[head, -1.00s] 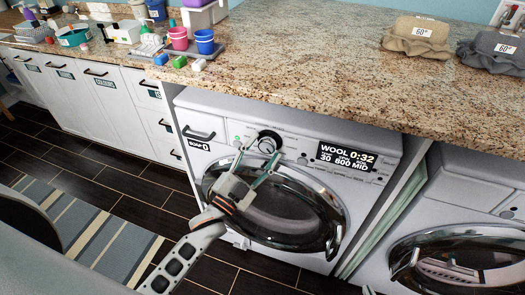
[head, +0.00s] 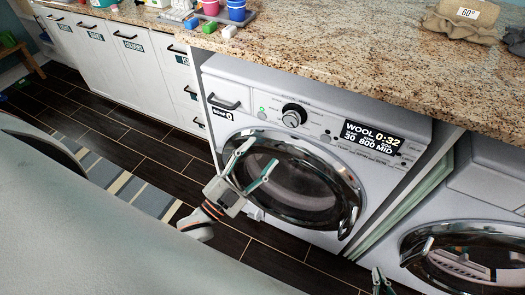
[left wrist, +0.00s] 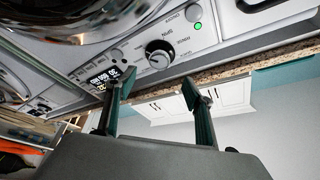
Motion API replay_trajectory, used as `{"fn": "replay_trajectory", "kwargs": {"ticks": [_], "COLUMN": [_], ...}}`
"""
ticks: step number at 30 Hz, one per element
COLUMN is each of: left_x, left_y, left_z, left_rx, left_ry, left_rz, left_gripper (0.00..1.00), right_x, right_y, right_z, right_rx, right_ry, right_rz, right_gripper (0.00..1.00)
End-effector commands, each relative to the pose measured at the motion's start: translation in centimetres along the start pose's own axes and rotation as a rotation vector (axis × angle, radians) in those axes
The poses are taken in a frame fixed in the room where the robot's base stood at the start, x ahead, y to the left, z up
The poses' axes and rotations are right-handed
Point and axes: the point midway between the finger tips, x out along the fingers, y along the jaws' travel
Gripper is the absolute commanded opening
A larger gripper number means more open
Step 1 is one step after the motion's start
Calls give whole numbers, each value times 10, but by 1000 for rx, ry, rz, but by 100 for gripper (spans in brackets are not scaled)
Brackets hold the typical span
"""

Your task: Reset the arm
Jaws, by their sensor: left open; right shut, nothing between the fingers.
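My left gripper (head: 257,160) is open and empty, in front of the left washing machine (head: 232,82), with its fingertips over the upper left of the round door. In the left wrist view the open left gripper (left wrist: 158,84) shows with nothing between its fingers. That view also has the machine's dial (left wrist: 158,54) and panel beyond the fingertips. My right gripper (head: 383,280) shows only in part at the bottom edge of the head view, low in front of the machines. The display reads WOOL 0:32.
A granite counter (head: 330,60) runs above the machines. A second machine (head: 478,215) is at the right. White cabinets (head: 125,70) and a striped rug (head: 130,190) lie left. Dark floor is open.

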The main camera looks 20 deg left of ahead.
Motion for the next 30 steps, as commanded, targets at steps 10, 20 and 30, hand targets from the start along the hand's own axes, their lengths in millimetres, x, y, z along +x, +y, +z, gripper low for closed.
{"fn": "replay_trajectory", "kwargs": {"ticks": [10, 20, 30], "left_x": [0, -28, -128], "left_y": [0, 38, 116], "left_z": [0, 38, 88], "left_rx": [0, -168, -510], "left_ry": [0, -233, -740], "left_rz": [0, 117, 297], "left_gripper": [53, 53, 53], "right_x": [0, 0, 0], "right_y": [0, 0, 0], "right_z": [0, 0, 0], "right_rx": [0, 0, 0], "right_ry": [1, 1, 1], "right_rz": [0, 1, 1], "right_gripper": [0, 0, 0]}}
